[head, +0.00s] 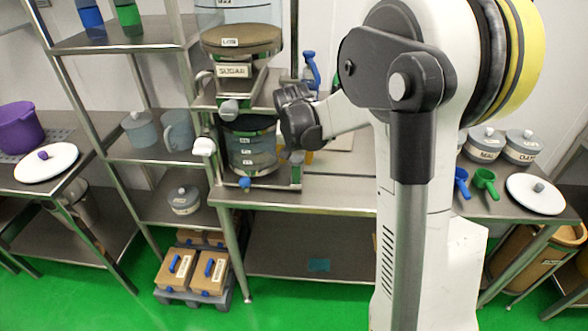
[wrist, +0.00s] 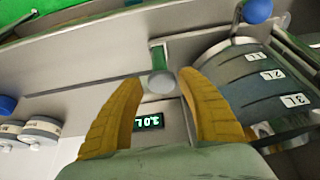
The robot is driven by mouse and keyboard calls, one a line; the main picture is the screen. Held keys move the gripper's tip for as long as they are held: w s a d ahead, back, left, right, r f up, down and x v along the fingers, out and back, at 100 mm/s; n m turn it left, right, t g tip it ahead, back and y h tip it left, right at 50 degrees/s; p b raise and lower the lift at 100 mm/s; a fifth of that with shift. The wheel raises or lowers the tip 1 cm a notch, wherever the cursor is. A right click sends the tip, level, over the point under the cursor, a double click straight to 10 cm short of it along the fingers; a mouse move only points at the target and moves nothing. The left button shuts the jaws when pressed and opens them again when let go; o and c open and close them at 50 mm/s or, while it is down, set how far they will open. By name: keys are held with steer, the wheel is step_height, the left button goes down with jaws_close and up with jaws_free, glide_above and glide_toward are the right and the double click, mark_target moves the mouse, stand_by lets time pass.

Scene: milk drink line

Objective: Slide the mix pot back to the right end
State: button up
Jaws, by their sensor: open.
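The mix pot (head: 252,148) is a grey cylinder with volume labels, upright under the sugar dispenser (head: 233,70) on the left part of the middle bench. In the wrist view the pot (wrist: 240,88) lies right of my fingers, its 1L, 2L and 3L labels showing. My gripper is open, its two yellow fingers (wrist: 160,77) apart. A grey round-ended knob (wrist: 159,84) shows between the fingertips; I cannot tell whether it touches them or joins the pot. In the head view, my wrist is just right of the pot and the fingers are mostly hidden.
A blue knob (head: 244,182) is at the stand's front, below the pot. A display (wrist: 149,122) reads 2.0L. The bench top (head: 340,190) right of the stand looks clear, partly hidden by my arm. Lidded pots (head: 522,147) stand on the right bench.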

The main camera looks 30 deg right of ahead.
mark_target(296, 168)
steer(key=b+x, duration=0.2)
steer(key=x, duration=0.4)
steer(key=shift+w+f, duration=0.15)
steer(key=shift+f, duration=0.2)
jaws_close()
